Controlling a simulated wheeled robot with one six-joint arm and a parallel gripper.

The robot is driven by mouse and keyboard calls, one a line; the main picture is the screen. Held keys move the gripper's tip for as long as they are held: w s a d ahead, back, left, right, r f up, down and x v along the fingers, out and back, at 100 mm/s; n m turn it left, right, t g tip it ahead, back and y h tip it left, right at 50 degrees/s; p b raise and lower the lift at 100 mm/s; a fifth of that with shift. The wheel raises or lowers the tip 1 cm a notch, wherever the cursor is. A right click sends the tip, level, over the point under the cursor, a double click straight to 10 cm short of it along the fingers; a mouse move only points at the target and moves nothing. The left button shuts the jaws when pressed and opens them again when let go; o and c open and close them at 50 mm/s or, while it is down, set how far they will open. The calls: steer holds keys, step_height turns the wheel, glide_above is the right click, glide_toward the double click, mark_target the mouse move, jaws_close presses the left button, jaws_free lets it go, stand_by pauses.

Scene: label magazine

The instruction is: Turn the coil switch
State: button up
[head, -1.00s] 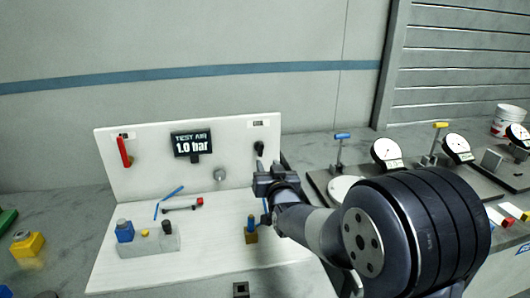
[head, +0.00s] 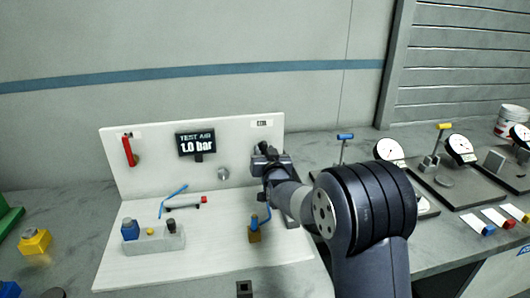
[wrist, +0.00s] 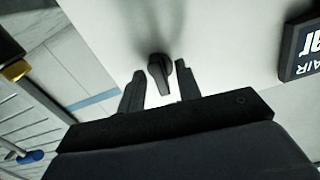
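The coil switch is a black knob with a lever-like handle. In the head view the dark knob (head: 262,146) sits on the upright white panel at upper right, below a small label, partly covered by my gripper (head: 266,159). In the wrist view the switch handle (wrist: 161,76) points down the picture toward my gripper (wrist: 160,70). My two fingers are apart, one on each side of the handle, with a gap visible on both sides. No contact with the handle shows.
A black display (head: 195,143) reading "TEST AIR 1.0 bar" and a red lever (head: 129,151) are on the panel's left. Dial gauges (head: 389,149) stand to the right.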

jaws_close()
steer(key=shift+f+b, duration=0.15)
steer(key=shift+b, duration=0.15)
steer(key=shift+n+b, duration=0.6)
steer(key=shift+n, duration=0.1)
steer(key=shift+o, duration=0.2)
jaws_free()
steer(key=shift+s, duration=0.1)
steer(key=b+v, duration=0.1)
steer(key=v, duration=0.9)
steer(key=shift+s+b, duration=0.3)
steer(key=shift+w+d, duration=0.1)
